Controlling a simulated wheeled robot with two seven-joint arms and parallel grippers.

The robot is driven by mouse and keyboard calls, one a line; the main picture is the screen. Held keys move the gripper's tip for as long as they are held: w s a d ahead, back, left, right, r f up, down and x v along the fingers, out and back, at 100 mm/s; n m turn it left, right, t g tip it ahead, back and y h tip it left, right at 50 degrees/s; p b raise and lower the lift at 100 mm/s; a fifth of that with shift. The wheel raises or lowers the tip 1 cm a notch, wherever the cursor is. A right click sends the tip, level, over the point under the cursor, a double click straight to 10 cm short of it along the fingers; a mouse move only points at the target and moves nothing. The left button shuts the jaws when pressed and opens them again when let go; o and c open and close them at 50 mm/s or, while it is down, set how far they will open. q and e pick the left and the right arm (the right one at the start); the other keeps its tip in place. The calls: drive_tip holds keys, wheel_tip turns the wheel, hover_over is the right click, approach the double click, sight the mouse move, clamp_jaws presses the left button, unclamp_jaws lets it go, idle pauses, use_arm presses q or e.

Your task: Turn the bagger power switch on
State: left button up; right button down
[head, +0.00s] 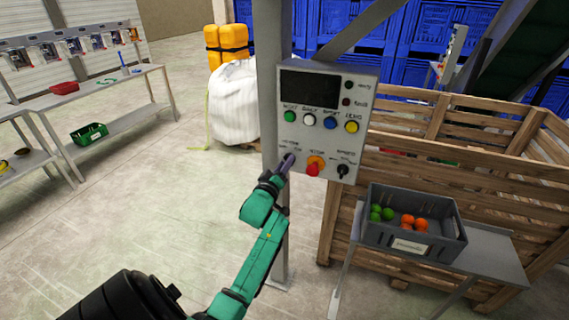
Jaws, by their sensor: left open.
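A grey control panel (328,98) is fixed to a metal post, with a dark screen above a row of green, white, blue and yellow buttons. In its lower row, a red knob on an orange base (314,166) is in the middle and a black rotary switch (343,171) is at the right. My left gripper (288,161) is at the lower left of the panel, its jaws open. Its tip covers the control there, so I cannot tell that control's position or whether the fingers touch it. The small labels are too blurred to read surely. My right gripper is out of view.
A grey crate (375,239) with green and orange fruit stands on a small metal table (492,256), right of the panel. A wooden bin (471,180) stands behind it. The metal post (268,60) runs beside the panel.

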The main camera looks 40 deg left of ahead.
use_arm(q)
clamp_jaws()
drive_tip(key=shift+m, duration=0.4)
drive_tip(key=shift+d+m+b, duration=0.15)
drive_tip(key=shift+m+b, duration=0.55)
drive_tip(key=shift+m, duration=3.5)
drive_tip(key=shift+d+m+b, duration=0.15)
drive_tip(key=shift+m+b, duration=0.5)
drive_tip(key=shift+m, duration=3.85)
unclamp_jaws()
